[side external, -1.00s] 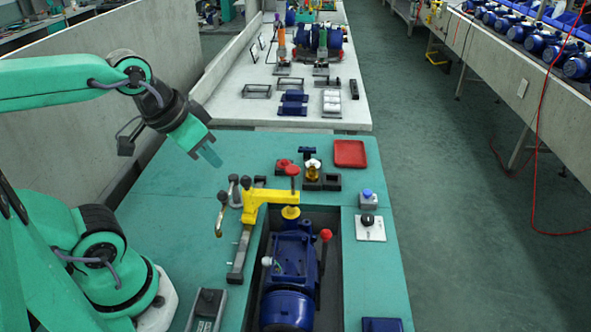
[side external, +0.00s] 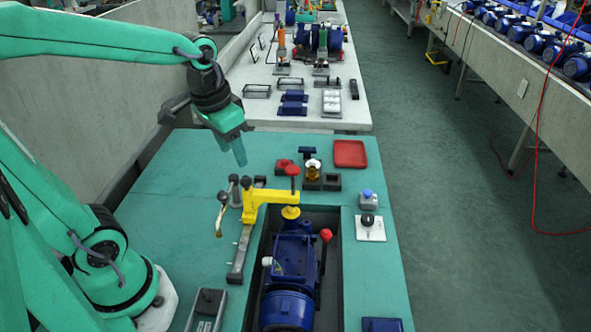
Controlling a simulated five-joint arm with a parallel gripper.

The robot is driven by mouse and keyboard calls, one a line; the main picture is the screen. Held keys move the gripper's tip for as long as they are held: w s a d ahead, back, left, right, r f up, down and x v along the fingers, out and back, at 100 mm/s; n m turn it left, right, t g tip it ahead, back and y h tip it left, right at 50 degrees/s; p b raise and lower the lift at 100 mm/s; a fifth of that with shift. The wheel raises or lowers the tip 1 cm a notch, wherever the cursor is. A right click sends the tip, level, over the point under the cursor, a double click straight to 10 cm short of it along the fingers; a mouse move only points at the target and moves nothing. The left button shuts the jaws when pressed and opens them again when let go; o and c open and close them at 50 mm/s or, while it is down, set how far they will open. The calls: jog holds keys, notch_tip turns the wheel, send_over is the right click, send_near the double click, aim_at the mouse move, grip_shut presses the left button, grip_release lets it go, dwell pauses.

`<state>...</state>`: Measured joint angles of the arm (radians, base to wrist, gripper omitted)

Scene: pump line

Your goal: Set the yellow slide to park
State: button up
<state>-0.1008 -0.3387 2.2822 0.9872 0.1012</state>
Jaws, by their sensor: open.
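The yellow slide (side external: 255,203) is a yellow arm seated on a grey rail (side external: 239,258) at the left edge of the pit. It stands near the rail's far end and reaches right over the pit's far end. A red ball knob (side external: 291,170) stands upright near its right end, with a yellow round foot (side external: 290,212) below. No park mark is readable at this size. My gripper (side external: 240,158) is open and empty, pointing down above the bench, beyond and slightly left of the slide, apart from it. The fingers overlap in this view.
A blue pump (side external: 290,262) with a red-knobbed lever (side external: 325,236) sits in the dark pit. Grey-knobbed posts with a brass hook (side external: 220,215) stand just left of the slide. A red tray (side external: 350,153), small fixtures and a black dial (side external: 368,221) lie right. The left bench is clear.

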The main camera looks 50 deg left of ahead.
aim_at(246, 177)
jog(key=w+a+f, duration=0.1)
jog(key=w+a+f+g, duration=0.2)
jog(key=w+f, duration=0.1)
jog(key=shift+w, duration=0.1)
jog(key=shift+f, duration=0.1)
jog(key=shift+f, duration=3.85)
jog(key=shift+c, duration=0.2)
grip_shut()
